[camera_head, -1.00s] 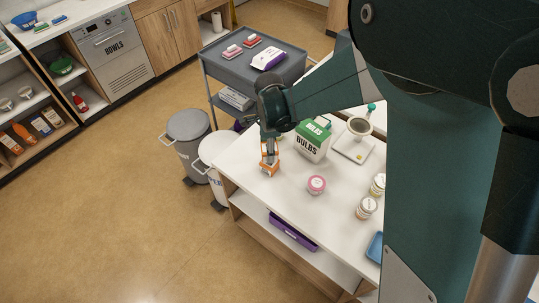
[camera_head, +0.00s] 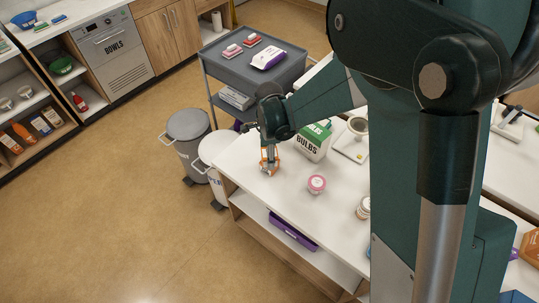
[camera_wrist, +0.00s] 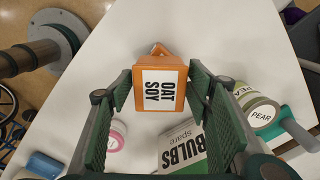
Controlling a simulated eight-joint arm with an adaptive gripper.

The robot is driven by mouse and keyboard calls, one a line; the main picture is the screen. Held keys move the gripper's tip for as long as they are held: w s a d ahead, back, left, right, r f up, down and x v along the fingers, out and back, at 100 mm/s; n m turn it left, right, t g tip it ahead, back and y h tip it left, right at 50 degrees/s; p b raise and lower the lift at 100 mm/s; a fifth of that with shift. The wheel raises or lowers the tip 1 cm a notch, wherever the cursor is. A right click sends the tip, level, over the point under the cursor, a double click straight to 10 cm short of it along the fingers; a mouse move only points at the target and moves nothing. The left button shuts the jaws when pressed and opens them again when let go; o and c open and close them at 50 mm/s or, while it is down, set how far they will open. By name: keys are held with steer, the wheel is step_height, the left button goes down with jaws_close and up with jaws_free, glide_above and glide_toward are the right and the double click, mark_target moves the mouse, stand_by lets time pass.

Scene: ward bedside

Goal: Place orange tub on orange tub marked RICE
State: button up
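An orange container (camera_wrist: 144,95) with a white label reading "OAT SOY" lies between the fingers of my gripper (camera_wrist: 160,78) in the wrist view. The finger pads reach both its sides, but whether they press on it is unclear. In the head view my gripper (camera_head: 268,158) points down at the left end of the white table (camera_head: 285,192), with orange and white showing between its fingers. No tub reading RICE is legible. An orange item (camera_head: 530,248) is cut by the right edge of the head view, and its marking cannot be read.
A green and white BULBS box (camera_head: 312,144) stands close right of my gripper. A pink-lidded tub (camera_head: 316,183) and a jar (camera_head: 363,208) stand nearer. A PEAR jar (camera_wrist: 262,115) shows in the wrist view. Bins and a grey trolley (camera_head: 250,70) stand beyond the table. My arm hides the table's right part.

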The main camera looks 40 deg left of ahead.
steer(key=shift+r, duration=0.15)
stand_by(0.3)
step_height(320, 180, up, 12)
steer(key=shift+p, duration=0.3)
stand_by(0.4)
stand_by(0.6)
steer(key=shift+d, duration=0.1)
